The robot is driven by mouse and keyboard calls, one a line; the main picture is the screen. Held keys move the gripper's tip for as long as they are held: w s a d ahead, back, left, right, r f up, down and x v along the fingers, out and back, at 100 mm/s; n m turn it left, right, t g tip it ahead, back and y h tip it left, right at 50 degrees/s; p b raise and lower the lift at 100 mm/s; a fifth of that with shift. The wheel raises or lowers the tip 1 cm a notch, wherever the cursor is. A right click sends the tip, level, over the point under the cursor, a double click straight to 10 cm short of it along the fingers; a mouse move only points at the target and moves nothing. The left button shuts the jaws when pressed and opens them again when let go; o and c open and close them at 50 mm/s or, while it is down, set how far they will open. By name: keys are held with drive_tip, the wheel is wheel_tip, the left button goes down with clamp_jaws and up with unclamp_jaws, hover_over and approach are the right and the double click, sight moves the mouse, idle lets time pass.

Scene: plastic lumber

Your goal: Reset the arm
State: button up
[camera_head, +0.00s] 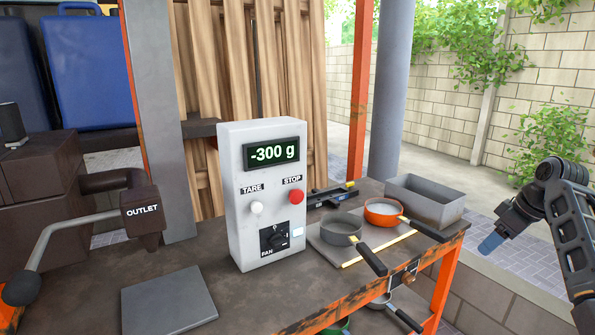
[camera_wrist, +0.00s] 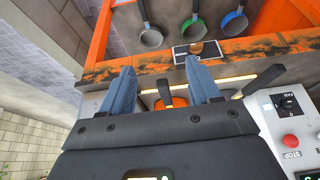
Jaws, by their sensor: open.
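My arm (camera_head: 577,235) reaches in from the right edge of the head view, bent at a joint near the wall. My gripper (camera_head: 491,243) hangs to the right of the workbench, in the air, with its blue fingers pointing down and left. In the wrist view my gripper (camera_wrist: 162,88) shows two blue fingers spread wide apart, and no object shows held between them. An orange pan (camera_wrist: 172,102) shows beyond the gap, partly hidden by the gripper body.
The workbench (camera_head: 255,295) carries a scale box (camera_head: 268,215) reading -300 g, a grey pan (camera_head: 342,229), an orange pan (camera_head: 384,212) and a metal tray (camera_head: 425,205). An outlet with a lever (camera_head: 140,210) stands at left. Several pans hang below the front edge.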

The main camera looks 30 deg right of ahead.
drive_tip(key=w+a+f+m+t, duration=0.15)
drive_tip(key=w+a+f, duration=0.25)
drive_tip(key=a+f, duration=1.1)
drive_tip(key=s+a+f+m+t+h, duration=0.1)
drive_tip(key=s+a+f+t, duration=0.2)
drive_tip(key=a, duration=0.7)
drive_tip(key=s+a+f+h, duration=0.1)
drive_tip(key=s+a+f, duration=0.25)
drive_tip(key=a, duration=0.75)
drive_tip(key=s+a+r+t, duration=0.1)
drive_tip(key=s+a+r, duration=0.1)
drive_tip(key=s+a, duration=0.45)
drive_tip(key=s+a+r+t, duration=0.2)
drive_tip(key=s+a, duration=0.1)
drive_tip(key=s, duration=0.7)
drive_tip(key=s+a+r+n+t+y, duration=0.1)
drive_tip(key=s+a+r+t, duration=0.1)
drive_tip(key=s+r, duration=1.1)
wheel_tip(320, 180, up, 3)
drive_tip(key=shift+s+a+r+t+y, duration=0.1)
drive_tip(key=shift+s+a+t+y, duration=0.2)
drive_tip(key=shift+s+a+t, duration=0.15)
drive_tip(key=shift+n, duration=0.25)
